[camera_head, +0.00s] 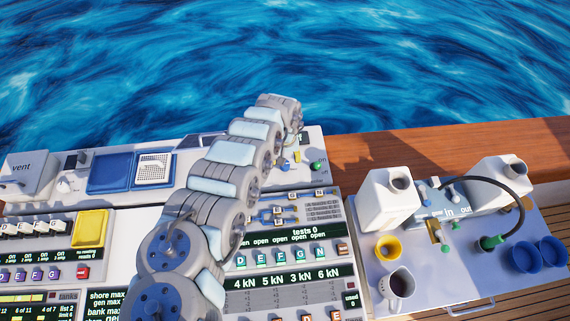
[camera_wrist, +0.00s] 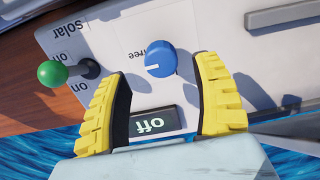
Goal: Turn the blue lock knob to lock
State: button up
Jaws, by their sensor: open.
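The blue lock knob (camera_wrist: 160,60) stands on a white panel in the wrist view, and its white mark points left toward the partly hidden word "free". My gripper (camera_wrist: 163,69) is open, with one yellow finger on each side of the knob in the picture. Gaps show between the knob and both fingers, and the left gap is wider. How far the fingertips are above the panel cannot be told. A small display (camera_wrist: 157,122) reading "off" shows upside down between the fingers. In the head view, my arm covers much of the panel around the knob.
A grey handle bar (camera_wrist: 280,16) is at the upper right. White bottles (camera_head: 388,200) and a cup (camera_head: 397,287) stand on the right-hand table.

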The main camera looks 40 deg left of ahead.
aim_at(286, 164)
jog(key=shift+d+f+b, duration=0.1)
jog(key=shift+f+b, duration=0.25)
jog(key=shift+f, duration=1.75)
jog(key=c, duration=1.2)
